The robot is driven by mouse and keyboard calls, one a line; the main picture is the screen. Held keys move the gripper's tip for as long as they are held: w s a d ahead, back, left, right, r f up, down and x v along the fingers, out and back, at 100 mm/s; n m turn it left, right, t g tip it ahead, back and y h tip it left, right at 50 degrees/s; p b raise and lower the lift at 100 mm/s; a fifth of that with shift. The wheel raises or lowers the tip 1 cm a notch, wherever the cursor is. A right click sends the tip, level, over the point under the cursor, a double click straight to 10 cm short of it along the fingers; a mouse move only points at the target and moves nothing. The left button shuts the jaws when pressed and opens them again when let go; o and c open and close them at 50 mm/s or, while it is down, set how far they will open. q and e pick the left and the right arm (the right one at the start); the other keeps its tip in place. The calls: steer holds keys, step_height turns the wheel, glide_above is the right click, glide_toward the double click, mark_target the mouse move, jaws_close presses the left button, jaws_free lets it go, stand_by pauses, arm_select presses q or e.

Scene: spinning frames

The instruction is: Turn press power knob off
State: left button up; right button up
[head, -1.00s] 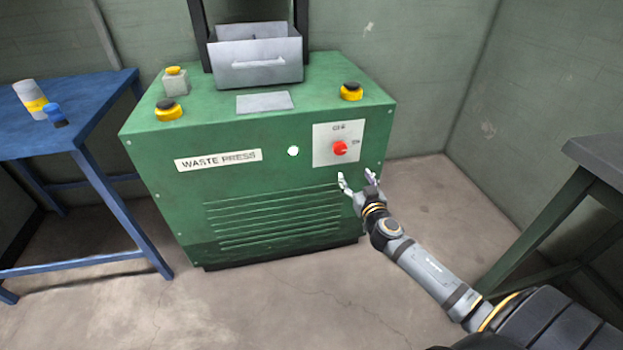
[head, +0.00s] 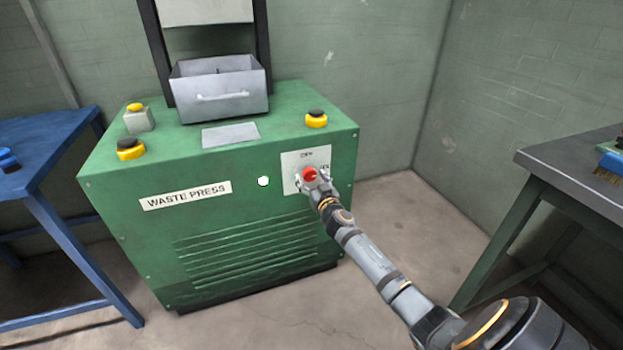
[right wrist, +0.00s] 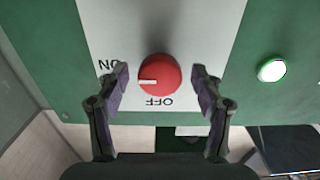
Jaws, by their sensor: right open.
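The green waste press (head: 120,240) carries a white switch plate (head: 290,160) with a round red knob (head: 309,173) at its front right. In the right wrist view the knob (right wrist: 160,75) shows a white line pointing left, towards the ON label (right wrist: 108,65). The OFF label (right wrist: 159,102) is upside down below it. My right gripper (head: 312,178) is open, one finger on each side of the knob, with gaps visible in the wrist view. My left gripper is not in view.
A round white light (head: 263,181) glows left of the plate. Yellow-based buttons (head: 316,120) and a metal bin (head: 220,95) stand on top of the press. A blue table (head: 50,130) is at left and a grey bench (head: 570,165) at right.

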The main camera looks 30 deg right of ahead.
steer(key=c, duration=1.1)
steer(key=shift+c, duration=0.2)
